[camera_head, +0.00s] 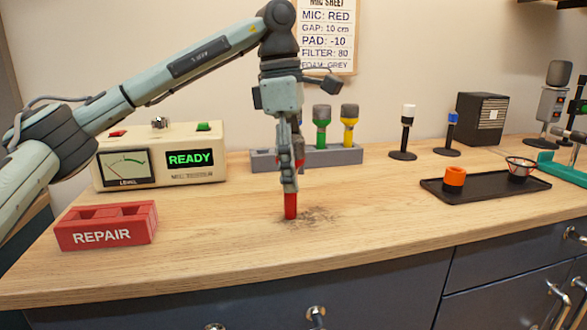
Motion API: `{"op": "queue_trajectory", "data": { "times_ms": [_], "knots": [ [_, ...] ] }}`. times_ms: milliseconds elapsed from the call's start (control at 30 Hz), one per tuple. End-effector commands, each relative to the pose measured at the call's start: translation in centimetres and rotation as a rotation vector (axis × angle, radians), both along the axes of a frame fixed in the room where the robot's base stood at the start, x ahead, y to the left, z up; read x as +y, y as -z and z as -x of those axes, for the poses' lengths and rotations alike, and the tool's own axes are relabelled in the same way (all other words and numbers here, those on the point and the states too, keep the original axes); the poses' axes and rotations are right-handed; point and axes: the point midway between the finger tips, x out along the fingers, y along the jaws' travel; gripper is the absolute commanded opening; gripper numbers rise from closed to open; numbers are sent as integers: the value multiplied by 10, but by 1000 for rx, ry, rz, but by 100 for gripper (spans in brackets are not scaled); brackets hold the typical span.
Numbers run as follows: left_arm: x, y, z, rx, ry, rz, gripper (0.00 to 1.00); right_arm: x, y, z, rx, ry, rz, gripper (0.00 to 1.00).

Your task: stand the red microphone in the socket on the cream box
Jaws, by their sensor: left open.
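The cream box (215,150) stands at the back left, with a READY display and a level meter on its front. On its top is a small metal fitting (160,123) between a red and a green piece; I cannot tell whether it is the socket. My left gripper (290,183) points straight down over the middle of the table. It is open, with its fingers around or just in front of the red microphone (290,206). The microphone's red lower end shows below the fingertips, upright and at or near the tabletop. Its upper part is mostly hidden. My right gripper is not in view.
A grey rack (345,157) behind my gripper holds a green (321,128) and a yellow microphone (349,126). A red REPAIR tray (105,228) sits front left. Small stands, a black tray (490,190) and a teal fixture (556,166) are right. The front middle is clear.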

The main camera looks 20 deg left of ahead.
Motion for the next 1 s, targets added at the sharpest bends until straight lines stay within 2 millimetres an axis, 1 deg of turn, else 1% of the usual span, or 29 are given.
{"op": "queue_trajectory", "data": {
  "times_ms": [100,167,267,433,467,500,533,600,667,800,1000],
  "knots": [
    [0,-4,0,-1,0,0,58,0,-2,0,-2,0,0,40],
    [0,-8,0,-2,0,1,58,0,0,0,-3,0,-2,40],
    [2,-24,0,-3,0,0,58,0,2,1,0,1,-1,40],
    [6,-63,1,-4,0,1,58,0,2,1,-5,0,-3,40],
    [7,-69,1,-4,0,1,58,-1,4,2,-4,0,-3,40],
    [8,-78,1,-4,-1,-1,58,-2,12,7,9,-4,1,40],
    [9,-83,1,-3,0,-1,58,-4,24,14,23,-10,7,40],
    [10,-94,2,-3,0,-2,58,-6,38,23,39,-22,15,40],
    [11,-102,2,-3,0,-2,58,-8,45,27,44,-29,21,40],
    [13,-118,2,-2,0,-1,58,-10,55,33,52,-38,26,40],
    [14,-123,3,0,0,0,58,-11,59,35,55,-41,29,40]
  ]
}}
